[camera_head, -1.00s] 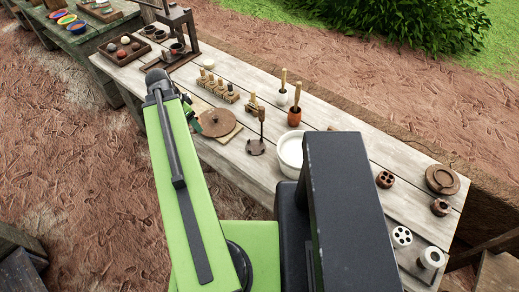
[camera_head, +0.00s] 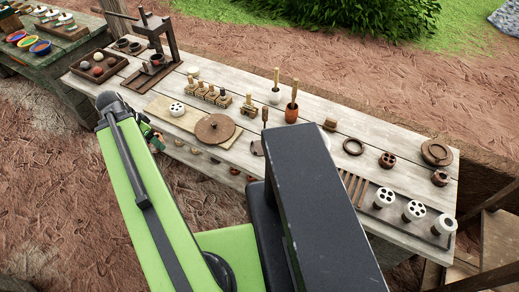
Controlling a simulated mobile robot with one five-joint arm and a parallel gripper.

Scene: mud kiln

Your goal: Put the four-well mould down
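My gripper (camera_head: 154,139) is mostly hidden behind my green arm, over the front edge of the table at left. Its fingers are too small and covered to tell open or shut, or whether they hold anything. A white disc with several holes (camera_head: 177,108) lies on a pale board (camera_head: 196,117), just up and right of my gripper. A dark brown round piece with several wells (camera_head: 387,160) stands at the right of the table. White holed pieces stand on a dark tray (camera_head: 429,232) at the right. I cannot tell which of these is the four-well mould.
A brown round disc (camera_head: 215,129) covers part of the pale board. Small stamps (camera_head: 211,92) stand behind it. A wooden press (camera_head: 157,48) and a tray of balls (camera_head: 98,65) are at the left end. An orange pot (camera_head: 292,114) stands mid-table. My black body part hides the table's front middle.

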